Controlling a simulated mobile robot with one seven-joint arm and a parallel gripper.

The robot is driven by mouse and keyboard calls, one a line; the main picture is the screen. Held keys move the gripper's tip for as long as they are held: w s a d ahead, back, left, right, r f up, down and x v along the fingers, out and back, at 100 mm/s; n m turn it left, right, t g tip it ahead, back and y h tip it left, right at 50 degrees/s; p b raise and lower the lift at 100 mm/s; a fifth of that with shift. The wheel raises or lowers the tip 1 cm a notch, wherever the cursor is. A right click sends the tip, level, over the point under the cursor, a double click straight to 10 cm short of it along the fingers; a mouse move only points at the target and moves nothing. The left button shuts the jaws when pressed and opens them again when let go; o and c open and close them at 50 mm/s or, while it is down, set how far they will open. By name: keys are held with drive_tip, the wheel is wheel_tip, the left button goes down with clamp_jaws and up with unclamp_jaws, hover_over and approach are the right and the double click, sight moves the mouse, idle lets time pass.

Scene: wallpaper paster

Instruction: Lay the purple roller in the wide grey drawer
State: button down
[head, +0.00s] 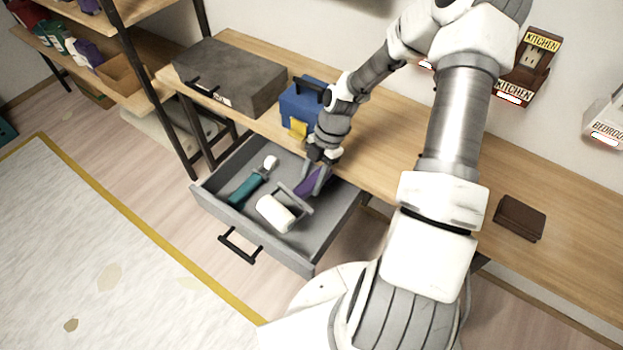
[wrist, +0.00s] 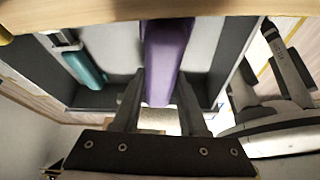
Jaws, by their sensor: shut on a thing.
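The purple roller has a purple handle (head: 313,182), a grey frame and a white roller head (head: 275,213). My gripper (head: 319,172) is shut on its handle, which shows between the fingers in the wrist view (wrist: 165,62). The wide grey drawer (head: 220,203) is pulled open under the workbench. The roller is within the drawer's outline, its white head toward the front. I cannot tell whether it touches the drawer floor. My gripper (wrist: 160,100) hides part of the handle.
A teal-handled roller (head: 245,190) lies in the drawer to the left; it also shows in the wrist view (wrist: 82,66). The workbench top (head: 390,150) overhangs the drawer's back. A blue box (head: 300,105) and a dark grey case (head: 230,75) stand on the bench.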

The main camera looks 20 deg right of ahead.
drive_tip(key=shift+f+b, duration=2.15)
drive_tip(key=shift+f, duration=1.35)
drive_tip(key=shift+f, duration=0.3)
drive_tip(key=shift+c, duration=1.8)
unclamp_jaws()
drive_tip(key=p+v, duration=0.3)
drive_tip(key=v, duration=1.4)
drive_tip(key=shift+r, duration=0.3)
